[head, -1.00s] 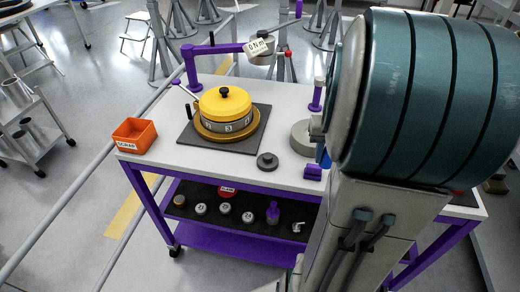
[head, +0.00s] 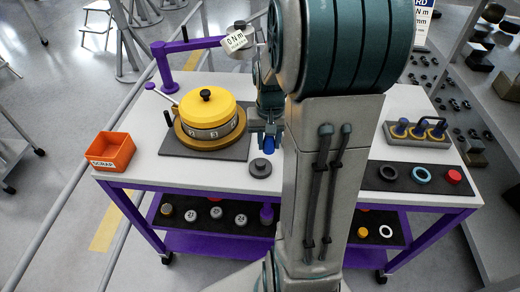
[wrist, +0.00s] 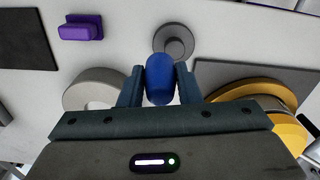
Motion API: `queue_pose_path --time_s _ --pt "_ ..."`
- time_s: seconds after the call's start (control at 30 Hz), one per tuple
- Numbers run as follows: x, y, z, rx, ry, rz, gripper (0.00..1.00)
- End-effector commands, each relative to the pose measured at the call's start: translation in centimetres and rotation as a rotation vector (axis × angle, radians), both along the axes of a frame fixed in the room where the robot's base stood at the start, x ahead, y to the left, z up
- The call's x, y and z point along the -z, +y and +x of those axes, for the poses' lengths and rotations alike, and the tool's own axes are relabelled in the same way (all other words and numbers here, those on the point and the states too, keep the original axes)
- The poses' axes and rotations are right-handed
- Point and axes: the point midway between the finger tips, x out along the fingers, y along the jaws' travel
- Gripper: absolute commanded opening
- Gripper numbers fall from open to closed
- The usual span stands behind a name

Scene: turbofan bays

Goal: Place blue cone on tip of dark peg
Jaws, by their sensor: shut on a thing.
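My gripper (wrist: 160,88) is shut on the blue cone (wrist: 160,78), whose rounded end points away from the wrist. In the head view the cone (head: 268,147) shows low in the gripper, right of the yellow-topped round unit (head: 208,106). A dark upright peg (head: 167,118) stands at the left side of the dark mat (head: 172,147), left of that unit and apart from the gripper. A dark grey stepped disc (head: 260,168) lies on the white tabletop near the cone; it also shows in the wrist view (wrist: 174,42).
An orange scrap bin (head: 111,151) is at the table's left corner. A purple arm (head: 190,47) with a hanging tag rises at the back. A rack with blue-handled parts (head: 420,132) and a dark mat with rings (head: 400,179) are at the right. A purple block (wrist: 80,28) lies on the tabletop.

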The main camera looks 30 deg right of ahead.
Motion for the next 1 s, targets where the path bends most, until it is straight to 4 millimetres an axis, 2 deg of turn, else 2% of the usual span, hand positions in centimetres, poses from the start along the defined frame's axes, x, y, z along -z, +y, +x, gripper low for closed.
queue_pose_path --time_s 0.2,0.53,0.97,1.0 --pt "1.4 1.7 1.6 0.002 0.001 0.000 0.09" --pt "5.1 1.7 1.7 0.006 0.003 0.000 0.09" --pt "6.0 1.6 1.7 0.005 -0.001 0.000 0.09" --pt "5.9 1.6 1.7 0.005 -0.001 0.000 0.36"
